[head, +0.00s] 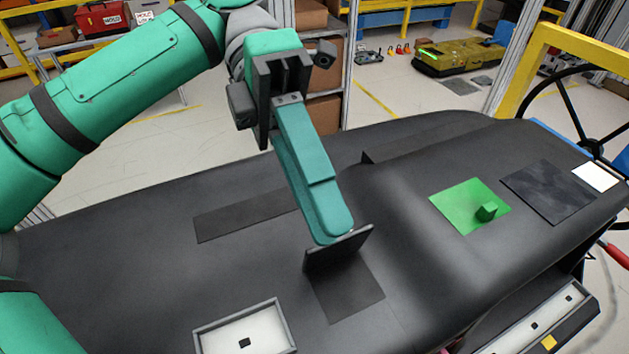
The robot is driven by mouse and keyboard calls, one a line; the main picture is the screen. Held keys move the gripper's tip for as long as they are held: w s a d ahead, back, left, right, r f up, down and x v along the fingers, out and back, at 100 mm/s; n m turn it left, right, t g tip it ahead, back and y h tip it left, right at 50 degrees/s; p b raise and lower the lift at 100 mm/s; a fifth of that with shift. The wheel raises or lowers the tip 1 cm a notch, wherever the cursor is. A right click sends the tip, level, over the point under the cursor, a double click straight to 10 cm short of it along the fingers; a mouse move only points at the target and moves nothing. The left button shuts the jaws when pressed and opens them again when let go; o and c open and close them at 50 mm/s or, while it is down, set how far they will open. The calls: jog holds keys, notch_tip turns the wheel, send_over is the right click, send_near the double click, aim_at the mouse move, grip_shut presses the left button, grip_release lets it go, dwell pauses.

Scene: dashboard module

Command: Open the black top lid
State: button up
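The black top lid (338,250) is a small dark plate in the middle of the dashboard. It stands tilted up at the far edge of a dark square patch (347,292) on the dashboard top. My gripper (334,236) comes down from above, with long teal fingers. Its fingertips are at the upper edge of the lid and seem to touch it.
The black dashboard (130,245) fills the lower view. A green panel (462,208) with a small knob, a dark panel (548,191) and a white panel (596,176) lie at the right. A white tray (268,335) is at the front. A steering wheel (579,115) stands behind, far right.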

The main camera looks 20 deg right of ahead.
jog(key=s, duration=0.1)
jog(key=s+r, duration=0.1)
jog(key=s+a+r, duration=0.1)
jog(key=s, duration=0.1)
jog(key=shift+s+a, duration=0.1)
dwell(0.6)
